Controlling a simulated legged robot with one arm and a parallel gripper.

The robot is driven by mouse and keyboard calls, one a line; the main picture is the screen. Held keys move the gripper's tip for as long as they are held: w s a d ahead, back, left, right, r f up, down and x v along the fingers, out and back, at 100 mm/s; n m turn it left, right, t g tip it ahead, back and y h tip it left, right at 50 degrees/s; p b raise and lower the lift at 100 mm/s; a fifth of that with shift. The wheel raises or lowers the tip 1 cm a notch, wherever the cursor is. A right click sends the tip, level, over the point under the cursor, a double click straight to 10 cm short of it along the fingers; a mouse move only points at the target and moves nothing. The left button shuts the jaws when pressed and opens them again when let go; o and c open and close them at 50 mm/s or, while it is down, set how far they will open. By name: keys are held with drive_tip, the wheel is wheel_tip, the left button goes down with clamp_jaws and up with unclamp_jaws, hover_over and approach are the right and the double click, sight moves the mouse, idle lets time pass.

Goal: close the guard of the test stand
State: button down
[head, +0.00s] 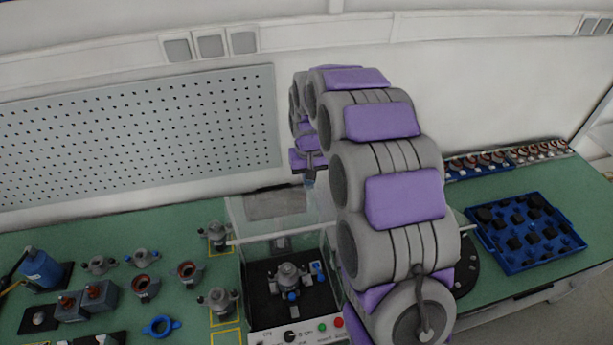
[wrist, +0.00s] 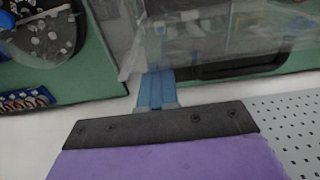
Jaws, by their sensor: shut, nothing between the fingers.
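The test stand (head: 290,335) is on the green bench, with a control panel at its front and a dark plate inside. A stator (head: 288,277) sits upright on that plate. The clear guard (head: 232,215) rises around and above the plate, with a pale bar across its front; its exact angle is hard to tell. In the wrist view a clear panel (wrist: 215,45) fills the upper right. My gripper (head: 309,181) is shut and empty, above and behind the stand at the guard's far right. Its blue fingers (wrist: 157,88) show beside the clear panel; contact cannot be told.
Several stators and motor parts (head: 146,287) crowd the bench left of the stand. A blue tray (head: 525,232) with dark parts lies at the right. A pegboard (head: 140,135) covers the wall behind. My arm hides the stand's right side.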

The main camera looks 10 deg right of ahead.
sight(313, 192)
drive_tip(key=s, duration=0.4)
drive_tip(key=shift+s+b, duration=0.2)
drive_tip(key=shift+b, duration=0.1)
drive_tip(key=s, duration=0.2)
drive_tip(key=s+f+b, duration=0.1)
drive_tip(key=s, duration=0.1)
drive_tip(key=shift+s, duration=0.35)
drive_tip(key=s+f+b, duration=0.3)
drive_tip(key=s+f, duration=0.3)
drive_tip(key=f, duration=0.3)
drive_tip(key=s+f+b, duration=0.4)
drive_tip(key=s+f, duration=0.2)
drive_tip(key=f, duration=0.3)
drive_tip(key=shift+s, duration=0.15)
idle(0.4)
drive_tip(key=shift+f, duration=0.1)
wheel_tip(313, 192, up, 7)
drive_tip(key=p, duration=0.2)
drive_tip(key=shift+w+p, duration=0.2)
drive_tip(key=shift+p, duration=0.2)
